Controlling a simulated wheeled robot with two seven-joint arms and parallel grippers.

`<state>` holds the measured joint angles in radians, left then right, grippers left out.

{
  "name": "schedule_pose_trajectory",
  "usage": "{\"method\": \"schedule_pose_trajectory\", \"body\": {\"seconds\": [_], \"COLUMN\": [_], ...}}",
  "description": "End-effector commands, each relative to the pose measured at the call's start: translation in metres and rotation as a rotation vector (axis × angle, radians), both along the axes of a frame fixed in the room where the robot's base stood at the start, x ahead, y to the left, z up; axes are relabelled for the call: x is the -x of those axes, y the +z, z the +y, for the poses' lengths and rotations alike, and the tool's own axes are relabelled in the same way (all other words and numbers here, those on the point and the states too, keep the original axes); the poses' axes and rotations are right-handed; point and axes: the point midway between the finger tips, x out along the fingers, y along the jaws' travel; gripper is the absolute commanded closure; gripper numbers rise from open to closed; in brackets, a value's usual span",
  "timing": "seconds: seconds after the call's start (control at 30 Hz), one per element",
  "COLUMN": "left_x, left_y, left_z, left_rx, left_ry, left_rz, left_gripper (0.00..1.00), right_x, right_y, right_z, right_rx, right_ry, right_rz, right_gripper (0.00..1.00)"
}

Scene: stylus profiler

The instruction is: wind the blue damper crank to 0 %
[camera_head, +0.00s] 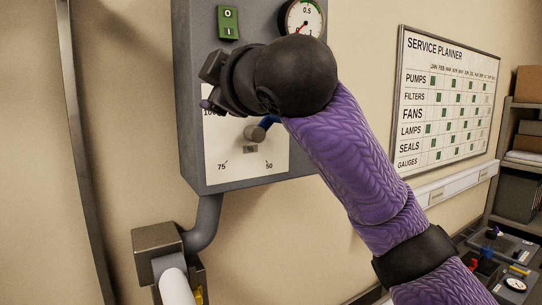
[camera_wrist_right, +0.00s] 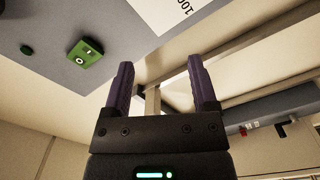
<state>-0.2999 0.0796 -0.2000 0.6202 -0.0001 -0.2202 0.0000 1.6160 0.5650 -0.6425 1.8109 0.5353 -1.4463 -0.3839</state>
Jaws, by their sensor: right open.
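My right gripper (camera_head: 206,95) is at the plate's upper left, apart from the crank. In the wrist view the gripper (camera_wrist_right: 162,82) is open, with nothing between its purple fingers. My left gripper is out of view.
The grey cabinet (camera_head: 188,120) carries a green switch (camera_head: 228,23) and a round gauge (camera_head: 303,18) above the plate. A grey pipe (camera_head: 207,222) runs down from it to a box (camera_head: 156,237). A planner board (camera_head: 445,100) and shelves (camera_head: 520,150) stand to the right.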

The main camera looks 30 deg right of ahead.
Motion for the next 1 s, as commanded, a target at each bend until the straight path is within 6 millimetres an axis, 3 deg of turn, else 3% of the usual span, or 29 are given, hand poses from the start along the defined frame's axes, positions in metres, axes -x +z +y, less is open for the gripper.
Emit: {"method": "schedule_pose_trajectory", "body": {"seconds": [0.13,0.57,1.0], "left_x": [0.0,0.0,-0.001], "left_y": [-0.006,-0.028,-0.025], "left_z": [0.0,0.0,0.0], "left_rx": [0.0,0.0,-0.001], "left_ry": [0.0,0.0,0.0], "left_rz": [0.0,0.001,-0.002], "left_gripper": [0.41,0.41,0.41], "right_x": [0.01,0.077,0.075], "right_y": [-0.001,-0.001,0.0], "right_z": [-0.001,-0.006,-0.007], "right_rx": [-0.001,0.0,-0.001], "right_ry": [0.002,0.001,0.002], "right_rz": [-0.002,-0.002,0.002], "right_gripper": [0.25,0.25,0.25]}}
